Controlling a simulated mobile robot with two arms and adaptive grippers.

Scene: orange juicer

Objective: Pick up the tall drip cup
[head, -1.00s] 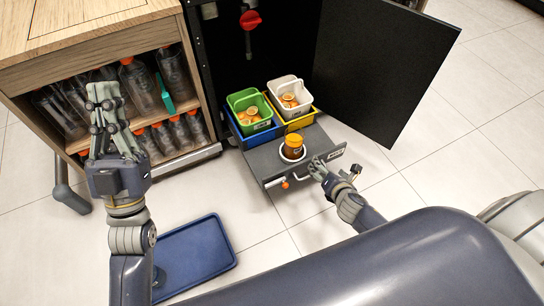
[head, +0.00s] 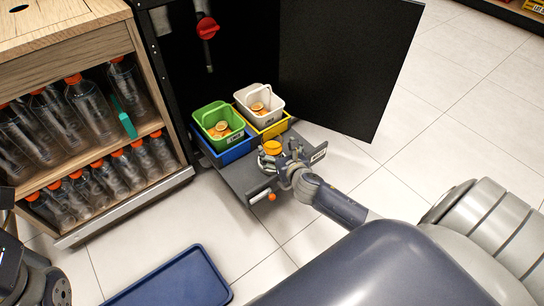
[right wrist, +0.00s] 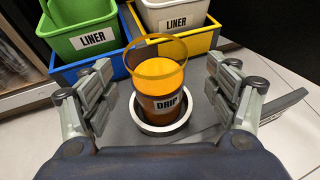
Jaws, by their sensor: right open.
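The tall drip cup (right wrist: 160,85) is a clear cup of orange liquid with a "DRIP" label. It stands upright in a white ring (right wrist: 152,128) on the grey pull-out drawer (right wrist: 120,142). In the head view only the orange top of the cup (head: 272,147) shows well, with my right gripper partly in front of it. My right gripper (head: 286,165) is open. In the right wrist view its fingers are on both sides of the cup, with gaps visible on each side. Part of my left arm shows at the lower left of the head view; its fingers are not seen.
Behind the cup stand a green liner bucket (head: 219,124) in a blue bin (head: 237,152) and a white liner bucket (head: 258,103) in a yellow bin (head: 275,130). An open black door (head: 350,65) is behind right. A blue tray (head: 175,282) lies on the floor.

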